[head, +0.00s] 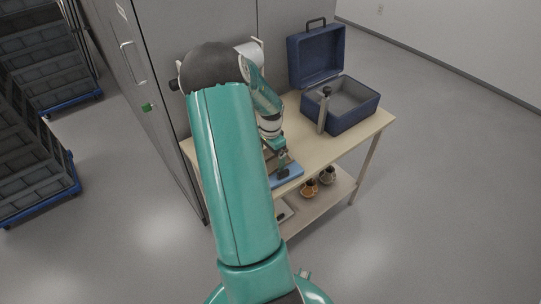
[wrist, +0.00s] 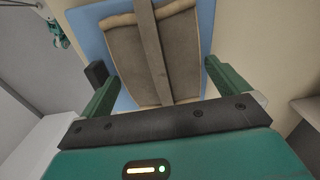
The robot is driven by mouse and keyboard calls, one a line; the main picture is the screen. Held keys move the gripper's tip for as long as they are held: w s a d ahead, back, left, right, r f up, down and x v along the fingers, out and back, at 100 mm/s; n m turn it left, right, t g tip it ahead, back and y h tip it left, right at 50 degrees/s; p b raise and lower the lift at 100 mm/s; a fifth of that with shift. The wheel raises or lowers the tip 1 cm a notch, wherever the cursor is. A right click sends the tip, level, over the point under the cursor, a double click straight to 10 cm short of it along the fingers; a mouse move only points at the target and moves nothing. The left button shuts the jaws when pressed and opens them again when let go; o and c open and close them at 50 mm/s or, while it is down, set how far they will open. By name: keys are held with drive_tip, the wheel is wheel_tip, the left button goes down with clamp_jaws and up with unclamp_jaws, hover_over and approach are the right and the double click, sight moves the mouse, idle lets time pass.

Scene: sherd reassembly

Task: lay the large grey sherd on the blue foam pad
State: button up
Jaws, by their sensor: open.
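A large grey-brown sherd (wrist: 126,52) with tan edges lies over the blue foam pad (wrist: 90,22) in the wrist view. A long straight grey-brown strip (wrist: 149,45) runs along its middle; I cannot tell whether it is part of the sherd. My gripper (wrist: 162,72) is open, with one green finger on each side of the sherd's near end. Whether the fingers touch it is unclear. In the head view the pad (head: 291,179) lies at the front of the table, and my arm hides much of it and the gripper.
On the table (head: 362,128) an open blue case (head: 354,118) stands at the right, with an upright grey piece (head: 323,112) against its front left. An orange-brown mug (head: 310,188) and a grey one (head: 327,175) stand on the lower shelf. A grey cabinet (head: 150,75) borders the left.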

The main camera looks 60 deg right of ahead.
sight(269, 156)
wheel_tip(269, 156, up, 12)
drive_tip(key=shift+f, duration=0.2)
drive_tip(key=w+a+r+n+t, duration=0.1)
drive_tip(key=w+a+r+n, duration=0.35)
drive_tip(key=a, duration=0.45)
drive_tip(key=w+a+r+n+t, duration=0.1)
drive_tip(key=w+a+r+n, duration=0.3)
drive_tip(key=a, duration=0.4)
drive_tip(key=w+a+r+n+t, duration=0.1)
drive_tip(key=w+a+r+n, duration=0.3)
drive_tip(key=a, duration=0.5)
drive_tip(key=s+a+r+n+t, duration=0.1)
drive_tip(key=s+a+r+n, duration=0.1)
drive_tip(key=a, duration=0.5)
drive_tip(key=s+a+r+n, duration=0.2)
drive_tip(key=a+n, duration=0.3)
drive_tip(key=a, duration=0.3)
drive_tip(key=s+a+r+n+t, duration=0.1)
drive_tip(key=s+a+n, duration=0.3)
drive_tip(key=a, duration=0.4)
drive_tip(key=shift+s+r+t, duration=0.3)
drive_tip(key=shift+s+r, duration=0.05)
drive_tip(key=shift+r, duration=0.25)
